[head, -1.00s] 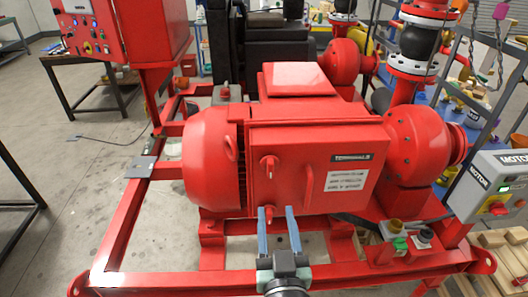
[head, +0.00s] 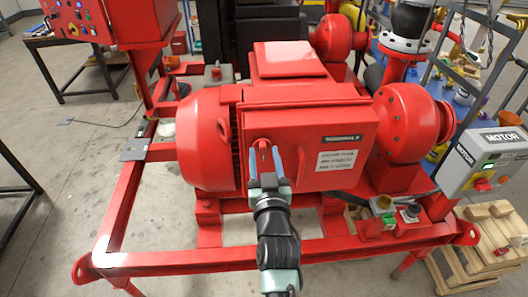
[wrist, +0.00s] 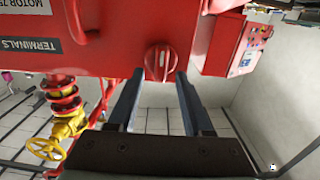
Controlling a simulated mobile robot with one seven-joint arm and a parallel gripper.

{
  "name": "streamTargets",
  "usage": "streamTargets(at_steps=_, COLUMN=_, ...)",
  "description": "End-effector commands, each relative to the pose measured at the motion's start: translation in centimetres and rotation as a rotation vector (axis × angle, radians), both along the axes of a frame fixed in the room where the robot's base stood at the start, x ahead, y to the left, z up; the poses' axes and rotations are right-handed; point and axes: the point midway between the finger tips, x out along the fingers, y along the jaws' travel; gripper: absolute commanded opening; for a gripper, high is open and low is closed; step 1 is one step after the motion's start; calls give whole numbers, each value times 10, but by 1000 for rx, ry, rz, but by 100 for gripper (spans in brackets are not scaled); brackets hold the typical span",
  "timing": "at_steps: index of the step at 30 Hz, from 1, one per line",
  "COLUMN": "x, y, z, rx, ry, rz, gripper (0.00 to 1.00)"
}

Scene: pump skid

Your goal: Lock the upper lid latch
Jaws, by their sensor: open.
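The upper lid latch (head: 263,144) is a red knob on the left side of the red terminal box lid (head: 310,172). In the upside-down wrist view, the latch (wrist: 161,60) is round with a raised grip and a pale line running nearly up and down. My gripper (head: 265,152) is open in front of the latch. In the wrist view, its two dark fingers (wrist: 156,75) point at the latch, one on each side of its lower part in the picture. I cannot tell whether they touch it. My gripper hides the lower latch in the head view.
A red lid handle (head: 301,160) stands just right of my gripper. The red skid frame (head: 190,262) runs low across the front. A grey motor control box (head: 485,160) is at the right. In the wrist view, a yellow valve wheel (wrist: 45,149) shows at the left.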

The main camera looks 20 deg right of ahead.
Motion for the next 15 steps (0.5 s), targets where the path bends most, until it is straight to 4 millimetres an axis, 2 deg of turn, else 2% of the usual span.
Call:
streamTargets(at_steps=3, x=6, y=-2, z=1, rx=0, ry=0, rz=0, gripper=50)
streamTargets(at_steps=12, x=7, y=-2, z=0, rx=-1, ry=0, rz=0, gripper=50)
streamTargets(at_steps=15, x=7, y=-2, z=0, rx=-1, ry=0, rz=0, gripper=34)
